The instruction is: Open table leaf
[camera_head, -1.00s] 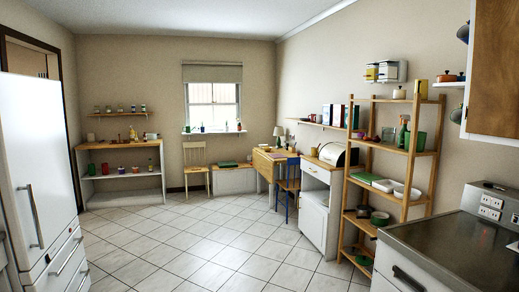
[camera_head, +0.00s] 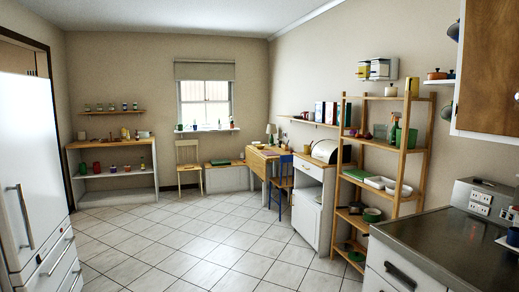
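The wooden table (camera_head: 270,152) stands against the right wall near the far corner, in the camera_head view. A wooden leaf panel (camera_head: 256,163) appears to hang down on its near-left side. A blue chair (camera_head: 281,179) stands in front of the table and hides part of it. A lamp (camera_head: 270,131) and small items are on or by the tabletop, too small to make out. Neither of my grippers is in view.
The tiled floor (camera_head: 190,235) is clear up to the table. A white fridge (camera_head: 30,150) stands at the left. A white cabinet (camera_head: 308,207), a wooden shelf rack (camera_head: 400,148) and a counter (camera_head: 440,240) line the right. A light wooden chair (camera_head: 188,167) stands under the window.

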